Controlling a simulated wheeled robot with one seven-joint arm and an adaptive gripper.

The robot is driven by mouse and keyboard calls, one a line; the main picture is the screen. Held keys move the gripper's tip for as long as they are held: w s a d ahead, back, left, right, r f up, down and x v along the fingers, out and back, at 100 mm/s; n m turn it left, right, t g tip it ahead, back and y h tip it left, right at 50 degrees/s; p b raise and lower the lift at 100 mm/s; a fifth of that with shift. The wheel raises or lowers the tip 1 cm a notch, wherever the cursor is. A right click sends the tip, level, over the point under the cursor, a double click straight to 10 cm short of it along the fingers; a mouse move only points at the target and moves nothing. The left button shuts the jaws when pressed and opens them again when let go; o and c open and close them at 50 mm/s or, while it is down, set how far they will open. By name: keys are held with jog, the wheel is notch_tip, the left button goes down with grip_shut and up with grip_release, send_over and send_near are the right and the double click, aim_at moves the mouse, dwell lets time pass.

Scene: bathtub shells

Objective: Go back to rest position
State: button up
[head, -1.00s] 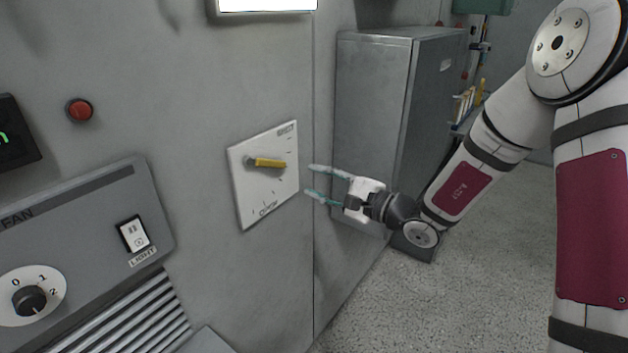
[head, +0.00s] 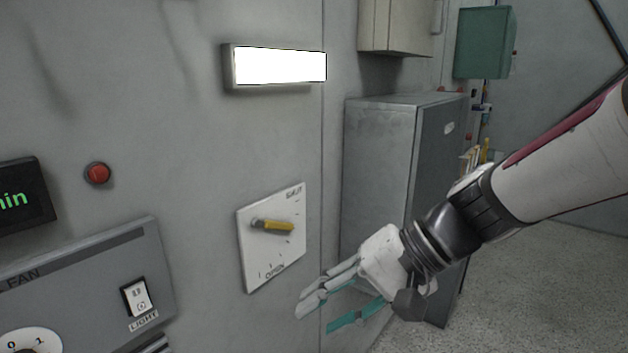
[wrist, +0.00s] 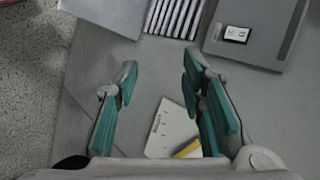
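My gripper (head: 328,312) is open and empty in the head view, in front of the wall and just below and right of the white plate. Its teal-padded fingers also show spread apart in the wrist view (wrist: 158,82). The white plate (head: 256,262) on the wall carries a yellow-tipped lever (head: 272,226) that lies roughly level. The lever also shows in the wrist view (wrist: 187,149), behind the right finger, apart from the gripper. My arm reaches in from the right edge of the head view.
A grey fan and light panel (head: 90,280) is at the lower left, below a red button (head: 98,173). A lit lamp (head: 280,67) is on the wall above. A grey metal cabinet (head: 378,150) stands behind my gripper. Speckled floor (head: 530,270) is clear at right.

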jog(key=s+d+r+n+t+h, duration=0.1)
jog(key=s+d+h, duration=0.3)
jog(key=d, duration=0.4)
jog(key=s+d+r+n+t+h, duration=0.1)
jog(key=s+d+r+t+h, duration=0.2)
jog(key=d, duration=0.6)
jog(key=shift+s+t+h, duration=0.3)
jog(key=shift+s+h, duration=0.75)
jog(key=shift+h, duration=0.05)
jog(key=shift+a, duration=0.15)
dwell(1.4)
jog(key=w+a+f+m+g+y, duration=0.1)
jog(key=w+a+f+g+y, duration=0.15)
jog(key=a, duration=0.25)
jog(key=w+a+f+g+y, duration=0.1)
jog(key=a+f+g+y, duration=0.15)
jog(key=a, duration=0.35)
jog(key=m+t+y, duration=0.9)
jog(key=m+t, duration=0.1)
jog(key=m, duration=0.2)
send_near(280, 227)
jog(key=x, duration=0.8)
jog(key=shift+w, duration=0.1)
